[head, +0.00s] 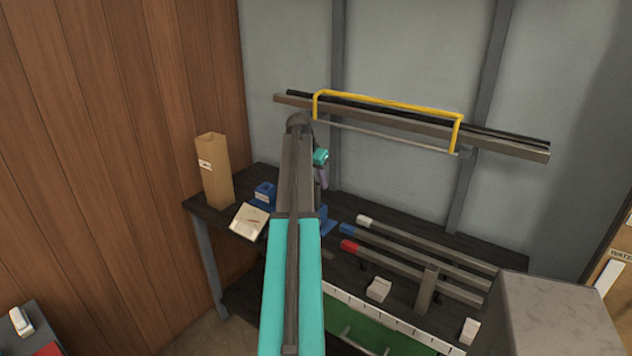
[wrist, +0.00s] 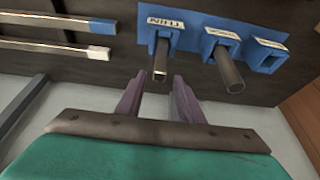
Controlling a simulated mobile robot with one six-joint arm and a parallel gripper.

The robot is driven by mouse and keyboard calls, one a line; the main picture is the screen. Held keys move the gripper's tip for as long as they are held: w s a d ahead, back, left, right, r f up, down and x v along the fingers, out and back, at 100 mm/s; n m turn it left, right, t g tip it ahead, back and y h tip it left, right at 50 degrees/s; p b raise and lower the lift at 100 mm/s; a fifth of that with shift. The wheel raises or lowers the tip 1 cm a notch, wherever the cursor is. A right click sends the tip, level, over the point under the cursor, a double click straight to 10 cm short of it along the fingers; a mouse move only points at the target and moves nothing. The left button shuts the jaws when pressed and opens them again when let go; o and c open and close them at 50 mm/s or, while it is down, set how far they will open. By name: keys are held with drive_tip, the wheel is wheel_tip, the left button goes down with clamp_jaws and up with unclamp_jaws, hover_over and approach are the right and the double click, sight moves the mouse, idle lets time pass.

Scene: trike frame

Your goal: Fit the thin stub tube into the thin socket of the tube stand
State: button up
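The blue tube stand (wrist: 203,42) is at the top of the wrist view, with three sockets. The thin stub tube (wrist: 160,73) projects from the left socket, labelled THIN (wrist: 163,32), its open end toward me. How deep it sits cannot be told. My gripper (wrist: 159,80) is open, its purple fingers on either side of that tube's near end, with visible gaps. In the head view, my arm hides much of the stand (head: 327,222); a purple part of my gripper (head: 321,179) shows beside it.
A wider round tube (wrist: 230,74) projects from the middle socket; the right socket (wrist: 268,57) looks empty. Long tubes with red (head: 349,246), blue and white ends lie right on the dark bench. A cardboard box (head: 214,172) stands left.

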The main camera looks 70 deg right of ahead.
drive_tip(key=shift+r, duration=0.65)
drive_tip(key=b+v, duration=0.1)
drive_tip(key=v, duration=1)
drive_tip(key=shift+a+r+b, duration=0.3)
drive_tip(key=shift+b, duration=0.05)
